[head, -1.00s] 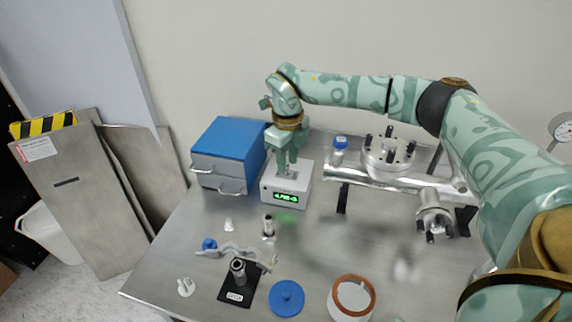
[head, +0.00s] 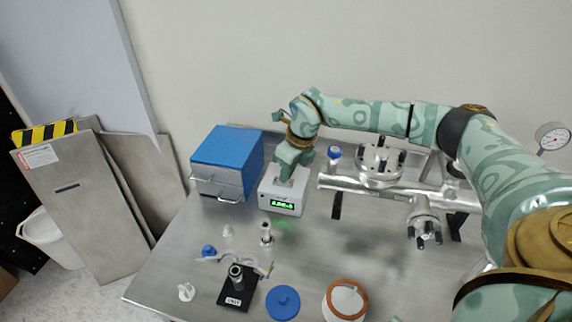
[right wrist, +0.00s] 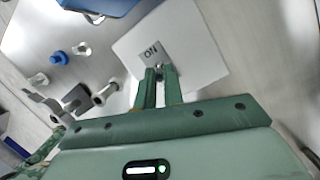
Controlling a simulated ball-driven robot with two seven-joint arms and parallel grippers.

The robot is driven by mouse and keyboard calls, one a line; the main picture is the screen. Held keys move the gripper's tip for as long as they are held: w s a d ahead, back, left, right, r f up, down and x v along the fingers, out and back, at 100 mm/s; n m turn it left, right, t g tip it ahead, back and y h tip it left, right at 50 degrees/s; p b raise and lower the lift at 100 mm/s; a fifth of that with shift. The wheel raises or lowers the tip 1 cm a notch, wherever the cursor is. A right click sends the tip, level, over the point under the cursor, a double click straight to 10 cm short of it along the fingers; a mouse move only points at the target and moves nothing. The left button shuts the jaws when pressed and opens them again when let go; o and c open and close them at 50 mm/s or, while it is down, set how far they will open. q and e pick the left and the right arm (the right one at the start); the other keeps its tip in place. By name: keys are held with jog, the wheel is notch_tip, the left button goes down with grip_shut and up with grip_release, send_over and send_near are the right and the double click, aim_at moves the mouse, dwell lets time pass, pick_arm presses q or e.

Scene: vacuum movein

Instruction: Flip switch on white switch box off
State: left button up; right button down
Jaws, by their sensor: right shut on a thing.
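The white switch box (head: 283,203) stands on the metal table, with a green lit display on its front. In the right wrist view its white top (right wrist: 197,48) carries a grey label (right wrist: 151,50) that reads "ON", seen upside down. My right gripper (head: 286,177) reaches down onto the top of the box. In the right wrist view the right gripper (right wrist: 160,72) has its two fingers close together on the small metal switch (right wrist: 159,68), beside the label. The fingers hide most of the switch. My left gripper is not in view.
A blue box (head: 228,160) with metal handles stands left of the switch box. A metal pipe assembly (head: 380,188) with a flange is close on the right. Small fittings, a blue disc (head: 283,302) and a copper-rimmed ring (head: 346,299) lie in front.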

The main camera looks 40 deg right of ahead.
jog(key=shift+s+d+f+t+y, duration=0.1)
jog(key=shift+s+d+t+y, duration=0.15)
jog(key=shift+t+y, duration=0.45)
jog(key=c, duration=1.5)
grip_release()
jog(key=p+v, duration=0.3)
jog(key=v, duration=1.3)
jog(key=shift+s, duration=0.2)
